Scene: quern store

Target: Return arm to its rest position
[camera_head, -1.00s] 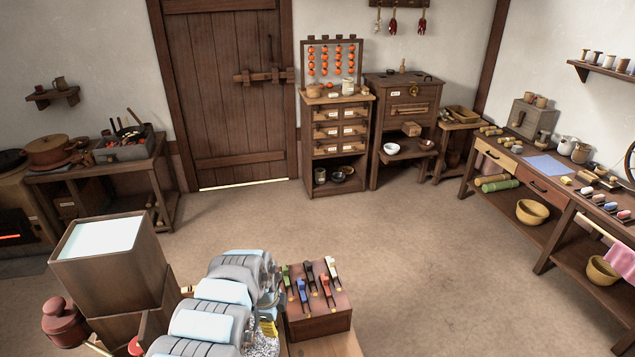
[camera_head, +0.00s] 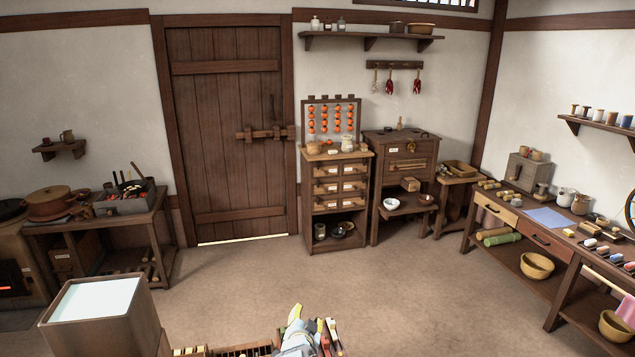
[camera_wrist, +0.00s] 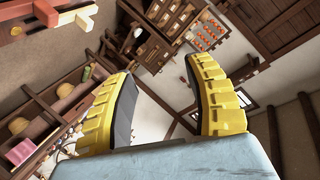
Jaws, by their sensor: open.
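My gripper (camera_wrist: 163,75) shows in the wrist view with its two yellow ridged fingers spread wide apart. Nothing is between them. The wrist picture is strongly tilted, and past the fingers it shows the room's wall, shelves and beams. In the head view only a small part of my gripper (camera_head: 295,314), with a yellow finger, shows at the bottom centre beside my pale blue-grey arm. Most of the arm is below the picture edge.
A tool block with coloured handles (camera_head: 325,332) stands close to the gripper. A tall wooden hopper (camera_head: 105,320) is at lower left. A drawer cabinet (camera_head: 337,170) and plank door (camera_head: 232,120) stand at the back. A workbench (camera_head: 540,235) is right. Open floor (camera_head: 400,285) lies between.

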